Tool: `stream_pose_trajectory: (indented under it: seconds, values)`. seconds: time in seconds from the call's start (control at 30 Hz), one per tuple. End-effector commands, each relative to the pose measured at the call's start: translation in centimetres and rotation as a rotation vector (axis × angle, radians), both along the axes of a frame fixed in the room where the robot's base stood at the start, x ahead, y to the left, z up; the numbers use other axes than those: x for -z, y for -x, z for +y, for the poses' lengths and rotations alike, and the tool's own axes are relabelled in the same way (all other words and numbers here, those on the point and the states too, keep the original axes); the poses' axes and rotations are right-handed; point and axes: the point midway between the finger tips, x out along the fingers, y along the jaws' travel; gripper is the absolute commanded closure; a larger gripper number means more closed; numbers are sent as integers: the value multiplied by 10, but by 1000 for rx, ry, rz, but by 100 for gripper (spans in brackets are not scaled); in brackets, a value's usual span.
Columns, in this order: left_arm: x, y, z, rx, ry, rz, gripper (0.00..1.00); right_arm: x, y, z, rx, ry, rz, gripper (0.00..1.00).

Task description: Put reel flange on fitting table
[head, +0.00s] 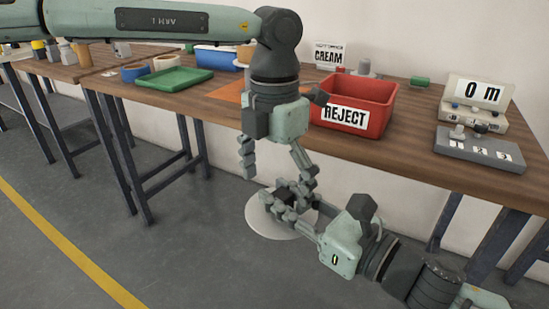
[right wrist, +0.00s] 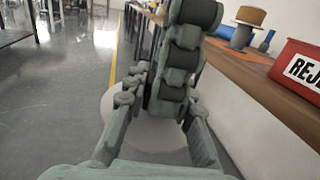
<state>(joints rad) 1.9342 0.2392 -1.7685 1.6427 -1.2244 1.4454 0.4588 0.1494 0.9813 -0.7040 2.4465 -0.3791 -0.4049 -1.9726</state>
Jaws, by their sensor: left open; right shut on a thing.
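The reel flange, a flat white disc (head: 262,222), is in front of the wooden table, over the grey floor. My right gripper (head: 285,200) is shut on it, with the fingers across its upper side. In the right wrist view the disc (right wrist: 150,135) shows between and beyond the fingers. My left gripper (head: 275,175) is open, its fingers spread and pointing down just above the right gripper and the disc. I cannot tell whether it touches either. The wooden table (head: 400,152) runs behind both hands; which part is the fitting table is not marked.
On the table are a red REJECT bin (head: 375,92), an orange mat (head: 230,97), a green tray (head: 174,78), a blue bin (head: 215,58), a grey numbered box (head: 475,148) and a 0 m display (head: 478,93). The table's front edge is close behind my grippers.

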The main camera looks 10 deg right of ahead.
Motion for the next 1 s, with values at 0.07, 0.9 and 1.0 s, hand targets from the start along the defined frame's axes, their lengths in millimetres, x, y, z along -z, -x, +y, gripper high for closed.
stream_pose_trajectory:
  seconds: [0.07,0.9,1.0]
  values:
    - [10,0,0,1,-2,1,7,0,0,0,0,-1,-1,100]
    - [24,-1,1,-1,-3,0,53,-3,1,1,-2,-2,-6,100]
    - [24,0,1,0,-4,2,65,-4,1,1,-4,-3,-9,100]
